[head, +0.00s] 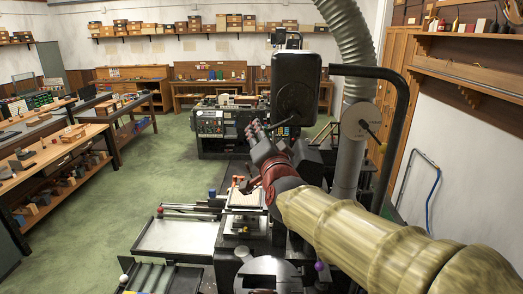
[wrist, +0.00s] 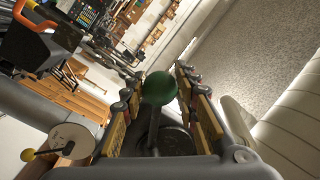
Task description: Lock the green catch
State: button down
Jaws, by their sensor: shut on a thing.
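The green catch shows in the wrist view as a round dark green knob (wrist: 159,89) on a dark lever. The knob sits between the fingers of my gripper (wrist: 157,78), near their tips. The fingers, with yellowish pads, are shut on it from both sides. In the head view my gripper (head: 257,134) reaches up and away in front of a black machine housing (head: 296,88). The green knob is hidden there behind my gripper. I cannot tell from these views whether the catch is locked.
A lever with a yellow ball (wrist: 28,155) is at the lower left in the wrist view. A ribbed duct (head: 349,35) and a black bent bar (head: 398,125) stand close right of my arm. Open green floor (head: 120,190) lies to the left.

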jog(key=r+m+b, duration=0.1)
jog(key=b, duration=0.1)
jog(key=a+r+m+b, duration=0.1)
jog(key=m+b, duration=0.1)
jog(key=shift+t, duration=0.3)
jog(key=shift+a+r+m+t+h+b, duration=0.15)
jog(key=shift+r+m+t+h+b, duration=0.2)
jog(key=shift+r+m+b, duration=0.7)
jog(key=shift+r+m, duration=0.55)
jog(key=shift+m, duration=0.2)
jog(key=shift+r, duration=0.1)
jog(key=c, duration=1.4)
grip_release()
jog(key=v, duration=1.2)
